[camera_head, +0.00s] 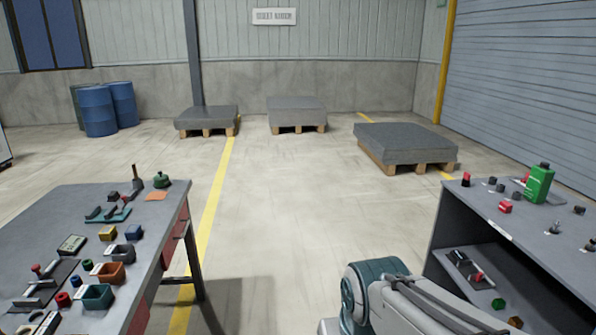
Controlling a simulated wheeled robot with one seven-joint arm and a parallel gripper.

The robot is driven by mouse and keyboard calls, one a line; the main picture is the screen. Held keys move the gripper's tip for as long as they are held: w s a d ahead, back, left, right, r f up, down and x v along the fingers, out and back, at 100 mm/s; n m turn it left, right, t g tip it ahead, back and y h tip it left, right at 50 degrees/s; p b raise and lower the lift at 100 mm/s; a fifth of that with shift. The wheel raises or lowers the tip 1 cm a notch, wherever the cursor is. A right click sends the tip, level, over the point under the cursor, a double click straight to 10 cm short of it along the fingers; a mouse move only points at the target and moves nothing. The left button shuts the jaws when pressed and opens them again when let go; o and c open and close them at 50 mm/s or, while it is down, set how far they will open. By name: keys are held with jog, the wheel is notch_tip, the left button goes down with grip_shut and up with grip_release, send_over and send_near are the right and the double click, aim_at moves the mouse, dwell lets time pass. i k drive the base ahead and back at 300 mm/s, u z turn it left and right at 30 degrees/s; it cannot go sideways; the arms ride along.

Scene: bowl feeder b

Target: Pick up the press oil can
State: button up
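Two green things could be the press oil can, and I cannot tell which from here. A small, dome-shaped green can (161,180) stands at the far right corner of the left table, beside a brown-handled tool. A taller green jug with a dark cap (539,184) stands upright on top of the right bench. Part of my arm shows at the bottom, between the table and the bench. My gripper is out of view, and neither green thing is visibly held.
The left table (60,212) holds small bins, blocks and tools. The right bench (470,205) carries red and dark small parts, with more on its lower shelf. Pallets (405,148) and blue drums (98,112) stand farther back.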

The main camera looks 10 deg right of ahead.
aim_at(539, 181)
jog(key=z, duration=0.3)
jog(key=i, duration=1.55)
jog(key=z, duration=1.3)
jog(key=i, duration=1.45)
jog(key=z, duration=0.75)
